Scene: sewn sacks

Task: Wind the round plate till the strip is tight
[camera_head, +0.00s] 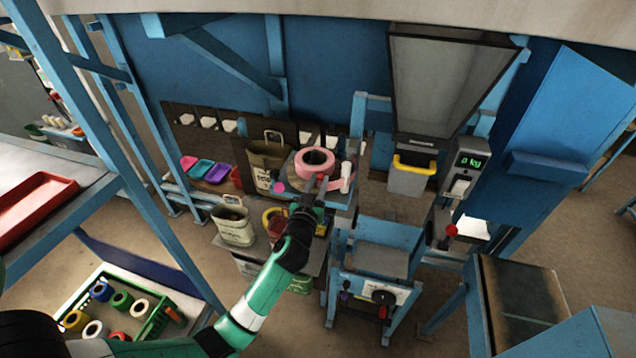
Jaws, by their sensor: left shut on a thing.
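A pink roll (314,158) lies on the round plate (291,172) at the bench in the middle of the head view. Its pink strip (334,184) runs from the roll toward a white upright roller (346,172) on the right. My left gripper (316,198) is at the near side of the plate, its green arm coming in from the lower left. It is shut at the plate's edge, by a small red part; its fingertips and exact grip are too small to see clearly. How tight the strip is cannot be told. My right gripper is not in view.
Sacks stand behind and left of the plate, including an olive sack (266,160) and a pale sack (234,226). A blue stand (375,235) is to the right, below a grey hopper (447,85). A green crate (155,325) of coloured rolls is lower left.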

